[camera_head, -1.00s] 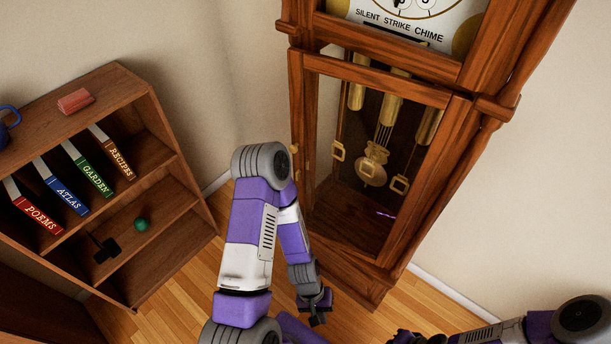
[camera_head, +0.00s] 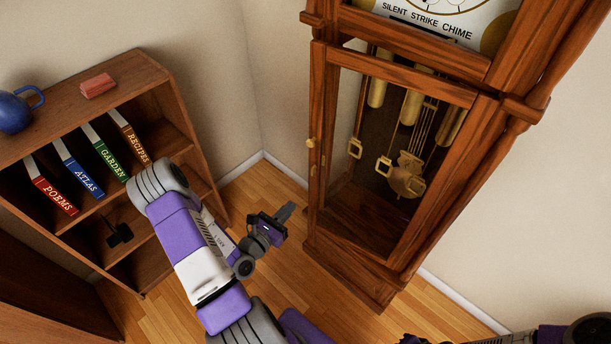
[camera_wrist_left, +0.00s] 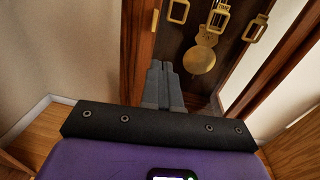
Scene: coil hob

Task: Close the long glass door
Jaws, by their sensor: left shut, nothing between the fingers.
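The long glass door (camera_head: 318,125) of the tall wooden clock stands ajar. Its left side, with a small brass knob (camera_head: 311,143), is swung out from the case, and its right side meets the case. Pendulum and weights show through the glass. My left gripper (camera_head: 286,212) is shut and empty, low and just left of the door's free edge, apart from it in the head view. In the left wrist view its closed fingers (camera_wrist_left: 161,68) point toward the door's wooden edge (camera_wrist_left: 138,45); contact cannot be told. My right gripper (camera_head: 410,339) barely shows at the bottom edge.
A bookcase (camera_head: 150,72) with several books, a red block (camera_head: 98,87) on top and a blue pot (camera_head: 15,112) stands at the left. Bare wooden floor (camera_head: 262,187) lies between it and the clock. Walls meet behind in a corner.

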